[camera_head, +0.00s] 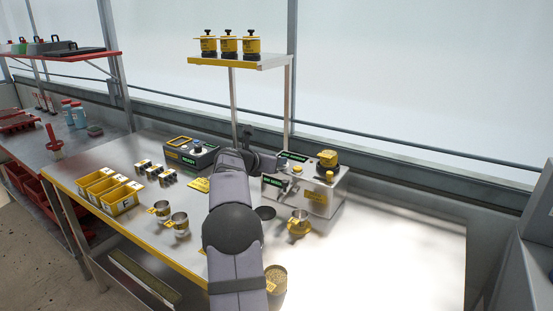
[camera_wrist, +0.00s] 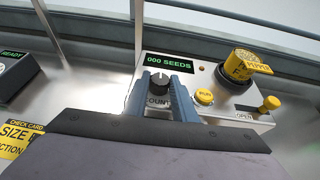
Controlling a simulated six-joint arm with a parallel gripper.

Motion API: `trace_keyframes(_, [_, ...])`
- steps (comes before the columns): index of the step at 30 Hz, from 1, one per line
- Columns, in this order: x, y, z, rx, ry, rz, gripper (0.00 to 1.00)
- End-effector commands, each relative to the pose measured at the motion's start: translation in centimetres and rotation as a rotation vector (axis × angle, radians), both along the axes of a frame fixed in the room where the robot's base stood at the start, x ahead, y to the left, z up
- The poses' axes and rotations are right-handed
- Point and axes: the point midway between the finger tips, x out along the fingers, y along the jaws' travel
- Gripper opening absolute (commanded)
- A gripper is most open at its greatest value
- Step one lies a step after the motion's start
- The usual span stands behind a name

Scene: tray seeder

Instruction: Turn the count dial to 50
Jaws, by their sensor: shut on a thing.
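The count dial (camera_wrist: 159,80) is a dark round knob with a pale mark on its top, on the front of the seed counter (camera_wrist: 205,80). The word COUNT shows below it. The counter's green display (camera_wrist: 168,62) reads 000 SEEDS. My gripper (camera_wrist: 160,88) is shut on the dial, with a blue-grey finger on each side. In the head view the counter (camera_head: 318,200) stands at the right rear of the bench, and my arm hides the dial and the fingertips.
A yellow RUN button (camera_wrist: 204,97), a yellow-capped hopper (camera_wrist: 241,65) and a small yellow knob (camera_wrist: 271,103) labelled OPEN sit right of the dial. A READY box (camera_head: 190,155) stands to the left. Metal cups (camera_head: 179,222) and yellow bins (camera_head: 110,192) occupy the bench's left side.

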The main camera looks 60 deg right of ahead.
Motion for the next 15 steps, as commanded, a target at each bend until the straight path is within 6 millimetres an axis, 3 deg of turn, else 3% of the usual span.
trace_keyframes(2, [0.30, -0.04, 0.75, -0.002, -0.003, -0.035, 0.02])
trace_keyframes(15, [0.63, -0.19, 0.98, -0.004, -0.001, -0.208, 0.02])
